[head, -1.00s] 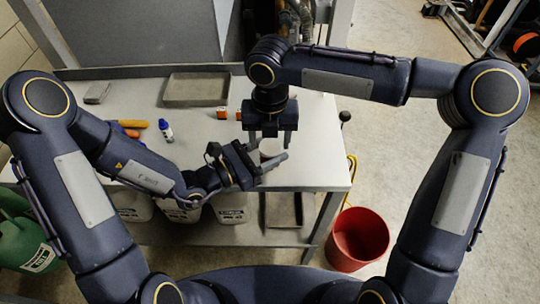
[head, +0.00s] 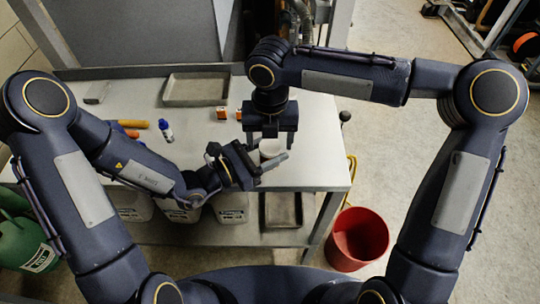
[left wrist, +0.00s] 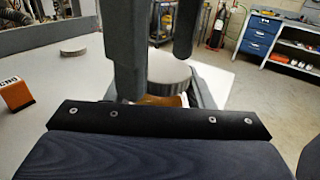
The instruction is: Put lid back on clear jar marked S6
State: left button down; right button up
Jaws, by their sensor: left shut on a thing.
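My left gripper (head: 267,157) is shut around the jar near the table's front right edge. In the left wrist view the jar (left wrist: 163,101) shows as an amber strip between its fingers; its marking is hidden. A grey, ridged round lid (left wrist: 168,72) lies on top of the jar and looks level; I cannot tell how well it is seated. It also shows in the head view (head: 270,148) as a pale disc. My right gripper (head: 270,138) points down just above it, fingers apart on either side. Those fingers also show in the left wrist view (left wrist: 156,75).
A grey disc (left wrist: 73,48) and an orange box (left wrist: 15,92) are on the table. A grey tray (head: 196,89) stands at the back, a small blue-and-white bottle (head: 166,131) at the left. White containers (head: 232,207) are below; a red bucket (head: 358,238) is on the floor.

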aim_at(270, 146)
jog(key=shift+r, duration=2.25)
jog(key=o, duration=0.6)
jog(key=shift+c, duration=0.2)
notch_tip(270, 146, up, 12)
pick_arm(q)
jog(key=c, duration=0.6)
grip_release()
